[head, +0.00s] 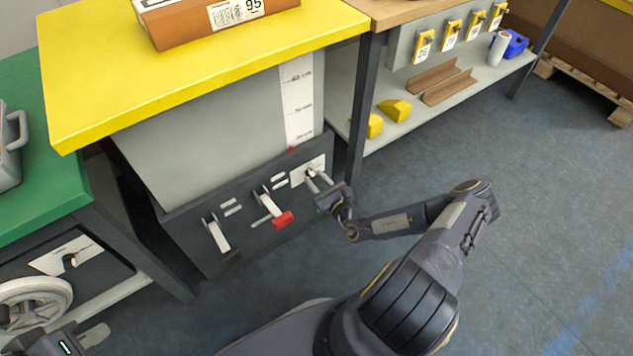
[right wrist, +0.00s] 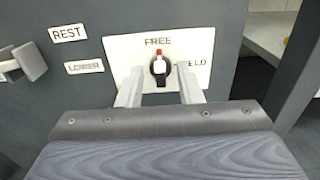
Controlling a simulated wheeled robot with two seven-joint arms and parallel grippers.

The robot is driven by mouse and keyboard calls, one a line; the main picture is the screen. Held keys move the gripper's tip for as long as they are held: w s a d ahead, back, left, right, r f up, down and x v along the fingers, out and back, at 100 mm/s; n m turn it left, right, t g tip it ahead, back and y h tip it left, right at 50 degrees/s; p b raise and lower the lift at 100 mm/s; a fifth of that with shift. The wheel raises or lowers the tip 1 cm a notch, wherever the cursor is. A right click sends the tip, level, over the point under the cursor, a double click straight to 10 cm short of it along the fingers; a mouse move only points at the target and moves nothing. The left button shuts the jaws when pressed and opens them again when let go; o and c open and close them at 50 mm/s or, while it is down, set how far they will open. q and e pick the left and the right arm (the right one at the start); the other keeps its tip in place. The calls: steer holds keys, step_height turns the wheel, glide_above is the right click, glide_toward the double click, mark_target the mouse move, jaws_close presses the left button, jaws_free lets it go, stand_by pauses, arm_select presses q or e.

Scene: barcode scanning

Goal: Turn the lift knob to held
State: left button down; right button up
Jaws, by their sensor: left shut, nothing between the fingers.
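The lift knob (right wrist: 159,67) is black and white with a red tip, on a white plate (right wrist: 120,52) in the right wrist view. Its red tip points up at the word FREE; a label ending in "ELD" is right of it, its first letter hidden by a finger. My right gripper (right wrist: 160,85) is open, one finger on each side of the knob; I cannot tell if they touch it. In the head view my right gripper (head: 318,180) is at the white plate (head: 303,170), hiding the knob. My left gripper (head: 95,336) is shut and empty at the lower left.
The lift's dark front panel (head: 190,237) bears two levers, one with a red pedal (head: 283,219). A yellow tabletop (head: 100,75) overhangs it. A table leg (head: 362,115) stands close right of the plate. A green bench (head: 40,195) is left.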

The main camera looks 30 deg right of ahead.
steer(key=shift+w, duration=0.15)
jaws_close()
